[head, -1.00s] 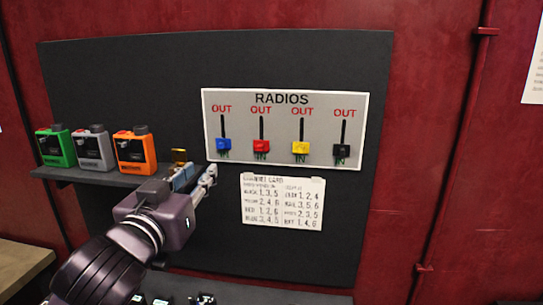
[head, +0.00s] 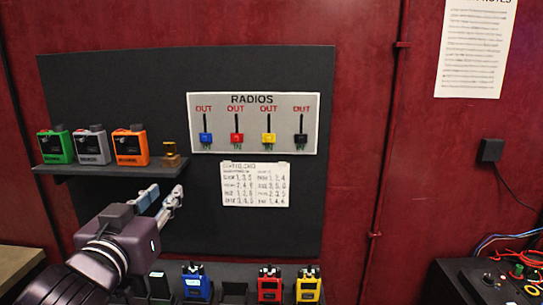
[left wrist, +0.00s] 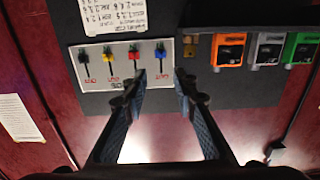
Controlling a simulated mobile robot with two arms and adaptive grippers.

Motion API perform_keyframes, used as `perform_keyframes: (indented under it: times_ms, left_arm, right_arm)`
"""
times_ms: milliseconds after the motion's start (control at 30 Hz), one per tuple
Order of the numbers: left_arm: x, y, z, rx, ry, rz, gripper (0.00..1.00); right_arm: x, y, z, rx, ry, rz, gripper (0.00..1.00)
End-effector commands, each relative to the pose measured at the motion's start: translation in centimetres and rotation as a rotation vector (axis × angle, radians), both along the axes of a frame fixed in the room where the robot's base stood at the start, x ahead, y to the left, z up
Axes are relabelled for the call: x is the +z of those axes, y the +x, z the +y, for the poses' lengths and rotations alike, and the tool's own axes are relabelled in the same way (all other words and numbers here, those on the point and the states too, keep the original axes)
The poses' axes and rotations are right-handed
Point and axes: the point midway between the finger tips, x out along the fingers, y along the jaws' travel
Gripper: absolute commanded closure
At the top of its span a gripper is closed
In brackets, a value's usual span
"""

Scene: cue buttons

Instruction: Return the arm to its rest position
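My left gripper (head: 160,201) is in front of the dark board (head: 300,70), below the upper shelf and left of the paper card. Its two fingers stand apart with nothing between them; the left wrist view shows the open gap (left wrist: 160,95) too. The radios panel (head: 253,123) has blue (head: 206,138), red (head: 237,138), yellow (head: 268,138) and black (head: 300,139) sliders, all low on their slots near IN. The gripper is apart from the panel. My right gripper is not in view.
The upper shelf (head: 70,169) holds green (head: 55,147), grey (head: 92,147) and orange (head: 130,147) radios and a small brown item (head: 171,155). Blue (head: 196,285), red (head: 269,285) and yellow (head: 308,287) radios stand low in front. A console (head: 480,285) with wires is at the right.

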Motion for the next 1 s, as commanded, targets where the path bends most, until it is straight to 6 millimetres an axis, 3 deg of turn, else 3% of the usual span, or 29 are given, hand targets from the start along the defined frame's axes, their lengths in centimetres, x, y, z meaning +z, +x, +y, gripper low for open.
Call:
perform_keyframes:
  times_ms: [367,567,767,900,1000]
  left_arm:
    - [-8.7,-0.5,-0.2,-0.002,0.023,0.180,0.74]
    - [-16.6,-2.4,-0.2,-0.005,0.046,0.350,0.74]
    - [-27.5,-7.5,-0.2,-0.018,0.078,0.603,0.74]
    - [-34.4,-12.6,-0.1,-0.035,0.101,0.784,0.74]
    - [-38.4,-16.6,0.0,-0.046,0.113,0.902,0.74]
  right_arm:
    - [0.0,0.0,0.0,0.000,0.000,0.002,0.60]
    - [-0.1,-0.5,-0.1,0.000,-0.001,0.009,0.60]
    - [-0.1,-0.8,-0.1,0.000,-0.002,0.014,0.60]
    - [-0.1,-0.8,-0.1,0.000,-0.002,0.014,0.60]
    - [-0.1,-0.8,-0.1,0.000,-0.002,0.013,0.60]
